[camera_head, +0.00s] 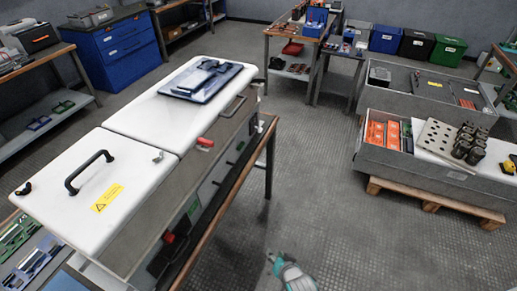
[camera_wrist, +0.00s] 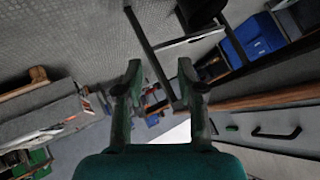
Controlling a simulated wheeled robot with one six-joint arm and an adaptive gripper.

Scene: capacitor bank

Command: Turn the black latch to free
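The cabinet (camera_head: 60,200) has two white lids on top and stands at the left in the head view. A small black fitting (camera_head: 23,188) sits at the near lid's left corner, and a black part beside a red one (camera_head: 172,250) is on the side face. I cannot tell which is the black latch. A black arched handle (camera_head: 90,172) stands on the near lid. My gripper (camera_wrist: 160,78) is open and empty in the wrist view, its fingers well apart. In the head view, my teal and grey gripper end is low over the floor, clear of the cabinet.
A red piece (camera_head: 205,143) and a grey handle (camera_head: 233,106) are on the cabinet's right side. A blue tray (camera_head: 207,78) lies on the far lid. A grey crate (camera_head: 415,170) on a pallet stands at the right. The floor between (camera_head: 315,165) is free.

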